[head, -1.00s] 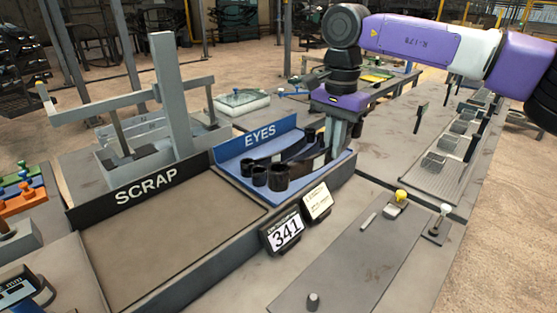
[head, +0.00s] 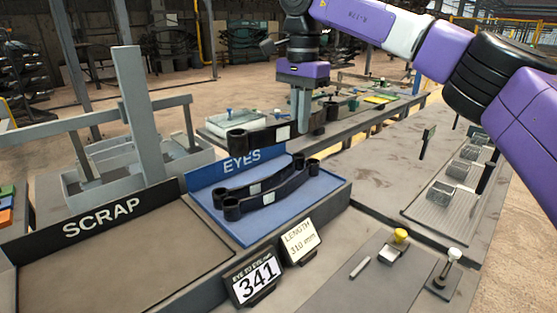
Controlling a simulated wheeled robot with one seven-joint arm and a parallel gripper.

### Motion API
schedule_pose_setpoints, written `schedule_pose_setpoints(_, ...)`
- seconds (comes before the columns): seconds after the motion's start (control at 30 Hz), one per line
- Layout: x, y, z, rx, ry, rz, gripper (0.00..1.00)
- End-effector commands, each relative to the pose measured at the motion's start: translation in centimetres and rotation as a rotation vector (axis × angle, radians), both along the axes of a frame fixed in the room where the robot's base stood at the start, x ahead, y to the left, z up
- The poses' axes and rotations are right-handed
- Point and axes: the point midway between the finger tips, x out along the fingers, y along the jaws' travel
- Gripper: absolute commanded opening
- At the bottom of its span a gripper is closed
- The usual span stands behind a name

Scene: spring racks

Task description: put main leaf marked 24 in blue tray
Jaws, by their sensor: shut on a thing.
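My gripper (head: 299,124) is shut on a dark main leaf (head: 258,138) with rolled eyes and a pale label. The leaf is held level in the air, in the picture just above the back wall of the blue tray (head: 315,194), marked EYES. The number on its label is too small to read, so I cannot tell whether it is 24. Two similar dark leaves (head: 265,187) lie side by side in the blue tray, with a pale label showing between them.
The SCRAP tray (head: 120,265) at left is empty. A grey stand (head: 130,130) rises behind it. Signs reading 341 (head: 256,281) and LENGTH (head: 300,241) stand before the blue tray. A yellow-topped block (head: 397,243) and a post (head: 446,270) sit at right.

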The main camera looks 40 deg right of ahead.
Motion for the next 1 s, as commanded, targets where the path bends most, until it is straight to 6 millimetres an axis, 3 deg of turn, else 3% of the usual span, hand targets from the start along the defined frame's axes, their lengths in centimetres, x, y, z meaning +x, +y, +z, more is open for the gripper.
schedule_pose_setpoints(0.6,0.0,0.1,-11.8,0.002,-0.002,0.003,0.00)
schedule_pose_setpoints(0.8,0.0,0.1,-14.2,0.001,-0.004,0.003,0.00)
schedule_pose_setpoints(1.0,0.0,0.1,-15.0,0.001,-0.004,0.003,0.00)
